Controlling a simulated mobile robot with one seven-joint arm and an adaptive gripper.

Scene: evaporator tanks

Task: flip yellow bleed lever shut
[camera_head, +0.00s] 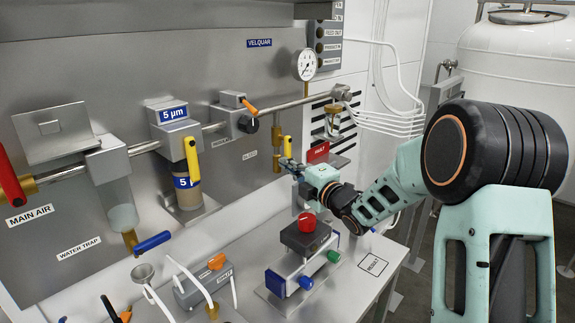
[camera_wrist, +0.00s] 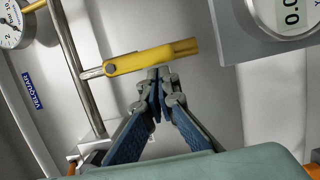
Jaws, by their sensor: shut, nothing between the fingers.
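The yellow bleed lever (camera_head: 288,146) stands upright in the head view, beside the brass fitting below the steel pipe and near the "BLEED" label. In the wrist view the lever (camera_wrist: 152,57) runs from a pivot at left to a free end at right. My gripper (camera_head: 287,163) is at the lever's lower end in the head view. In the wrist view my gripper (camera_wrist: 160,76) is shut and empty, its fingertips just below the lever's middle. I cannot tell whether they touch it.
A pressure gauge (camera_head: 305,65) sits above the pipe. A red-knobbed box (camera_head: 307,230) stands on the bench below my gripper. Another yellow handle (camera_head: 192,158) is on the filter to the left. A grey digital display (camera_wrist: 285,18) is close at upper right in the wrist view.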

